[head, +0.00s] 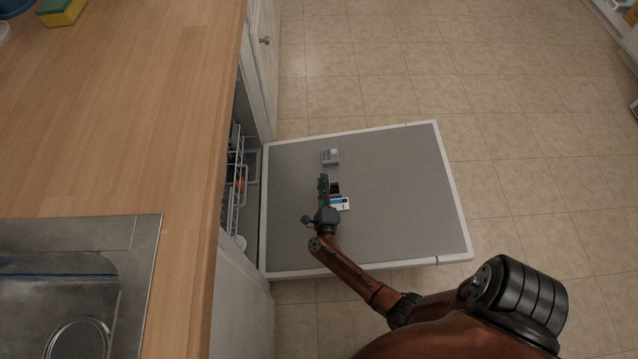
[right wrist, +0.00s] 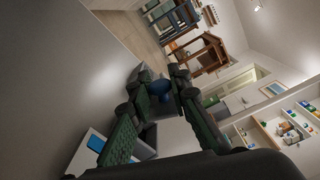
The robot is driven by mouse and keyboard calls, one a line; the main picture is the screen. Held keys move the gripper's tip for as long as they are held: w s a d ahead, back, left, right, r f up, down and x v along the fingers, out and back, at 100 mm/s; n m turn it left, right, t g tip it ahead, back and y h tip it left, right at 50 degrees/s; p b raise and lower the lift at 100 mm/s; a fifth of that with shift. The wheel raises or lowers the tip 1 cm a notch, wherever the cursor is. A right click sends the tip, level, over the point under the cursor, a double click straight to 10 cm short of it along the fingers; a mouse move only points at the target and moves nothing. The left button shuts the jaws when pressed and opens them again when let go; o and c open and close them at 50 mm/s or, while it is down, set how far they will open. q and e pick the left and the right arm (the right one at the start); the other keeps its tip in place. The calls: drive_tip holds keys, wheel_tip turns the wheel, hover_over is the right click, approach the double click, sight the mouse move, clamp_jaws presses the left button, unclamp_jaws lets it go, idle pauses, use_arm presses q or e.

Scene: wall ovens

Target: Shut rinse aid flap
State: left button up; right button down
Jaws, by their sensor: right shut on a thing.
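The dishwasher door (head: 400,190) lies open and flat, its grey inner face up. A dispenser with a white and blue part (head: 341,204) and a dark part (head: 335,187) sits near its middle; the white and blue part also shows in the right wrist view (right wrist: 95,143). My right gripper (head: 323,178) is over the door, just left of the dark part. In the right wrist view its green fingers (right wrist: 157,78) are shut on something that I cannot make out. A rounded blue thing (right wrist: 160,90) shows between them. I cannot tell the rinse aid flap's angle. My left gripper is out of view.
A small grey-white fitting (head: 330,157) sits farther up the door. A wooden counter (head: 130,110) with a sink (head: 60,265) runs along the left. A dish rack (head: 237,190) shows inside the dishwasher. Tiled floor (head: 520,130) is clear to the right.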

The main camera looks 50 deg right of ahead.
drive_tip(key=m, duration=0.2)
drive_tip(key=s+d+m, duration=0.1)
drive_tip(key=shift+s+f+m, duration=0.1)
drive_tip(key=shift+s+m, duration=0.1)
drive_tip(key=shift+m, duration=0.2)
drive_tip(key=m, duration=0.2)
drive_tip(key=s+d+m, duration=0.1)
drive_tip(key=shift+f, duration=0.25)
drive_tip(key=shift+s+d+f+m, duration=0.15)
drive_tip(key=shift+s+m, duration=0.05)
drive_tip(key=shift+m, duration=0.5)
drive_tip(key=shift+s+d+f+m, duration=0.1)
drive_tip(key=shift+s+f+m, duration=0.1)
drive_tip(key=shift+m, duration=0.5)
drive_tip(key=shift+s+d+f+m, duration=0.15)
drive_tip(key=shift+m, duration=0.55)
drive_tip(key=c, duration=1.8)
unclamp_jaws()
